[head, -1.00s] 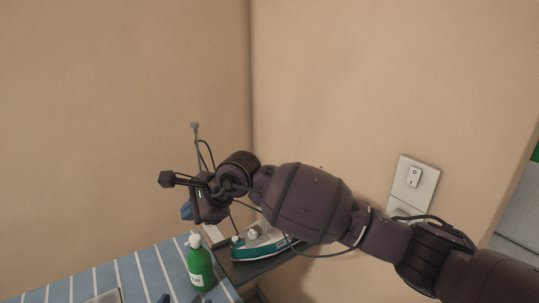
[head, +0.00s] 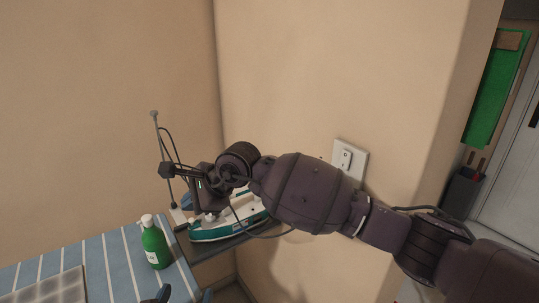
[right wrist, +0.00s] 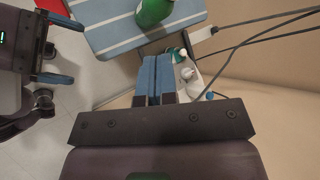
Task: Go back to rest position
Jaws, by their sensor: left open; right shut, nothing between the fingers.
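My right arm reaches in from the right in the head view, and its gripper end is in front of the iron (head: 230,227). In the right wrist view the blue fingers of my right gripper (right wrist: 157,80) are together with nothing between them. The iron (right wrist: 187,70) shows just beyond them to the right. My left gripper (head: 185,297) only peeks in at the bottom edge of the head view. It also shows at the left of the right wrist view (right wrist: 58,48), with its blue fingers apart and empty.
A green bottle with a white pump (head: 155,247) stands on the blue striped board (head: 118,265). The iron sits on a dark ledge at the board's right end. A grey pad (head: 50,287) lies at lower left. A wall switch (head: 347,160) is behind my right arm.

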